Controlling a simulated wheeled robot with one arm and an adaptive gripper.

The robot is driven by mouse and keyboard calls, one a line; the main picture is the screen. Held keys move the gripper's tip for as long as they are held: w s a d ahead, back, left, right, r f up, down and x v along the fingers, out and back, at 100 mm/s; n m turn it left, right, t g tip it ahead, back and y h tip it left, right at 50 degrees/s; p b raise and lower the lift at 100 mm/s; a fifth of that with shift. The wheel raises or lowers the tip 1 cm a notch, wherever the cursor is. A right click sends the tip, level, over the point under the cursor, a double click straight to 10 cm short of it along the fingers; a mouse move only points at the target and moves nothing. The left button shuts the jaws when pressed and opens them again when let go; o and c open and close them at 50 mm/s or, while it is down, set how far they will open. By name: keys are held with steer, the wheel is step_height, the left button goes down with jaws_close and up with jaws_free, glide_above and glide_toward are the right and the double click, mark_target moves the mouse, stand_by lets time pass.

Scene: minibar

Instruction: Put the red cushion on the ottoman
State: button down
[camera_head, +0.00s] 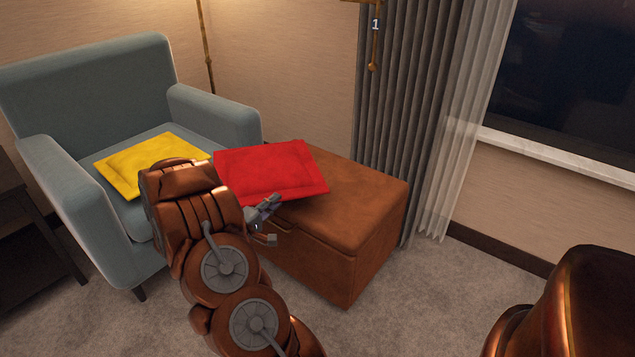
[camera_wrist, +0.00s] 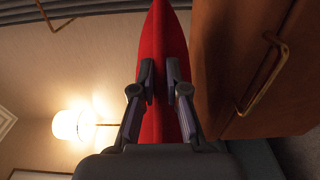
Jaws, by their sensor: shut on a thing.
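The red cushion (camera_head: 270,170) is over the left part of the brown ottoman (camera_head: 355,205) in the head view. My gripper (camera_head: 266,212) is at the cushion's near edge. In the wrist view the red cushion (camera_wrist: 161,50) runs edge-on between the two fingers of my gripper (camera_wrist: 160,85), which are shut on it. The ottoman's side (camera_wrist: 240,60) with its handle is right beside the cushion there. I cannot tell whether the cushion rests on the ottoman's top or hangs just above it.
A blue-grey armchair (camera_head: 95,85) with a yellow cushion (camera_head: 145,163) on its seat stands left of the ottoman. A dark side table (camera_head: 30,235) is at the far left. Grey curtains (camera_head: 400,120) hang behind the ottoman. Carpet (camera_head: 420,300) to the right is clear.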

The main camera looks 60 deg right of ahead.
steer(key=s+f+m+g, duration=0.2)
steer(key=s+g, duration=0.1)
steer(key=s, duration=0.2)
steer(key=b, duration=0.6)
glide_above(324, 209)
steer(key=shift+f+y, duration=0.3)
steer(key=shift+f, duration=0.3)
step_height(324, 209, down, 4)
steer(key=shift+r+b, duration=0.25)
steer(key=shift+b, duration=0.6)
steer(key=shift+r, duration=0.1)
steer(key=c, duration=1.2)
jaws_free()
